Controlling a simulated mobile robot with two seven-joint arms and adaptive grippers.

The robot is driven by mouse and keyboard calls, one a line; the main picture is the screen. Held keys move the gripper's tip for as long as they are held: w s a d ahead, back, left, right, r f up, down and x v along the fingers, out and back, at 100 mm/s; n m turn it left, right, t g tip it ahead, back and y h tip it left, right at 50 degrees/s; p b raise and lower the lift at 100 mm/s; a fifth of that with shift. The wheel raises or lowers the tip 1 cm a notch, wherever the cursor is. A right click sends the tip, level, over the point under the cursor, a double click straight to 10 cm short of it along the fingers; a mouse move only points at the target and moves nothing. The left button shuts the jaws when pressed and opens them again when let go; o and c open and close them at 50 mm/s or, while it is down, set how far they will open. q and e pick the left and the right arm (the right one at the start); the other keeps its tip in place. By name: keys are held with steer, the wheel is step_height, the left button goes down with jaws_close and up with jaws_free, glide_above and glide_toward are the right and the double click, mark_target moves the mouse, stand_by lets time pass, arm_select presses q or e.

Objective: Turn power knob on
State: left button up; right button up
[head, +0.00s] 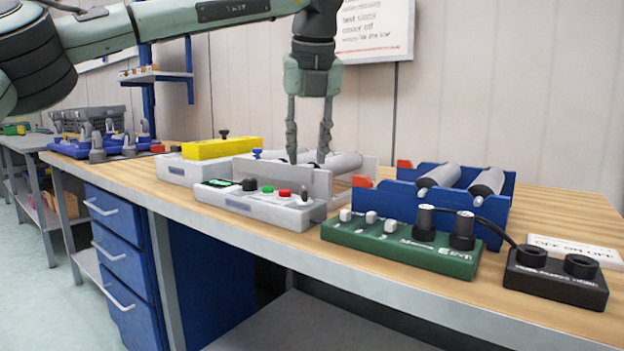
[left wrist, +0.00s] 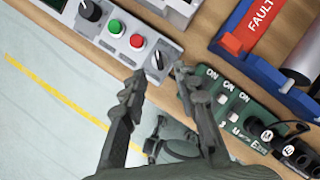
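A grey control box (head: 262,205) stands on the bench, with a small display, a round black knob (head: 250,184), a green button, a red button and a black-and-white rotary knob (head: 304,197) at its right end. I cannot read which knob is the power one. My left gripper (head: 308,150) points down above the box's right part, open and empty. In the left wrist view the fingertips (left wrist: 159,77) lie apart, with the rotary knob (left wrist: 157,61) just beyond the gap between them. They do not appear to touch it. My right gripper is not in view.
A green box (head: 400,247) with white switches and black knobs stands to the right, beside a black two-socket box (head: 555,277). A blue rack (head: 400,200) with metal cylinders is behind. A yellow-topped unit (head: 222,148) stands left. The wooden bench's front edge runs close by.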

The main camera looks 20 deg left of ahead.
mark_target(304, 189)
arm_select(q)
steer(key=shift+s+x, duration=0.2)
steer(key=shift+x, duration=3.4)
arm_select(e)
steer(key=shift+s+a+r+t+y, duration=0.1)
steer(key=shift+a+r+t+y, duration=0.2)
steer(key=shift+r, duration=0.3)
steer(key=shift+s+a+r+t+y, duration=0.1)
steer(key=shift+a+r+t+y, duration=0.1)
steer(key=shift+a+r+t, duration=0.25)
arm_select(q)
steer(key=shift+a, duration=0.1)
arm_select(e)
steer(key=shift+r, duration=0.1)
arm_select(q)
jaws_close()
